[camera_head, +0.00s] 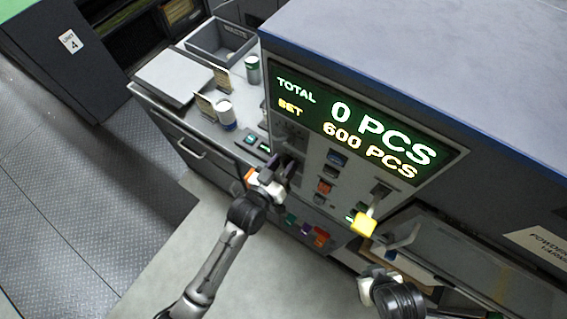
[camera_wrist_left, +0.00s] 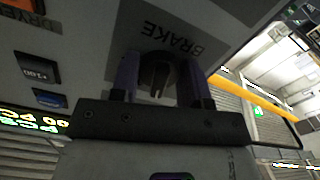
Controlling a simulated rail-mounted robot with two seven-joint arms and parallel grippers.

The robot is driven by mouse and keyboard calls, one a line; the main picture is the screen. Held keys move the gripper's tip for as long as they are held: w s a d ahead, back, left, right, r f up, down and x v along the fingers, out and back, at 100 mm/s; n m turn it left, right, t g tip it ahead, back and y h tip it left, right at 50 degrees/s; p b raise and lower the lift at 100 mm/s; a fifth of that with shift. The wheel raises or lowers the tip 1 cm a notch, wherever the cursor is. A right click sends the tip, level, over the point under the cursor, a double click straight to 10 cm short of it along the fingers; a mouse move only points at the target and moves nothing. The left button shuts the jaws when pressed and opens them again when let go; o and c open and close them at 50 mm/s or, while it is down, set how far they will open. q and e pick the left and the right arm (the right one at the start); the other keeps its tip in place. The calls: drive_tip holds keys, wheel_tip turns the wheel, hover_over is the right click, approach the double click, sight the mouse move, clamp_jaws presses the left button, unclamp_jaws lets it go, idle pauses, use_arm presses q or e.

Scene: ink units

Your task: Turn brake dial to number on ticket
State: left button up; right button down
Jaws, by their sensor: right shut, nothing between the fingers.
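The dark brake dial (camera_wrist_left: 156,74) sits on the machine panel in the left wrist view, under upside-down BRAKE lettering. My left gripper (camera_wrist_left: 160,82) is open, with one purple finger on each side of the dial; a small gap shows on the right side. In the head view my left gripper (camera_head: 280,172) is against the lower left of the panel and hides the dial. The dial's numbers are not readable. My right gripper (camera_head: 375,284) is shut and empty, low in front of the machine. I cannot make out a ticket with a readable number.
The display (camera_head: 360,130) reads TOTAL 0 PCS and SET 600 PCS. A yellow-ended lever (camera_head: 364,224) sticks out right of my left gripper. A side counter (camera_head: 195,115) holds a grey waste bin (camera_head: 222,42), cans and small cards. An open compartment lies at lower right.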

use_arm(q)
drive_tip(key=o, duration=0.4)
drive_tip(key=shift+o, duration=0.2)
drive_tip(key=b+v, duration=0.1)
drive_tip(key=v, duration=1.2)
drive_tip(key=shift+s+a+b, duration=0.25)
drive_tip(key=shift+s+b, duration=0.05)
drive_tip(key=shift+s, duration=0.05)
drive_tip(key=shift+f, duration=0.1)
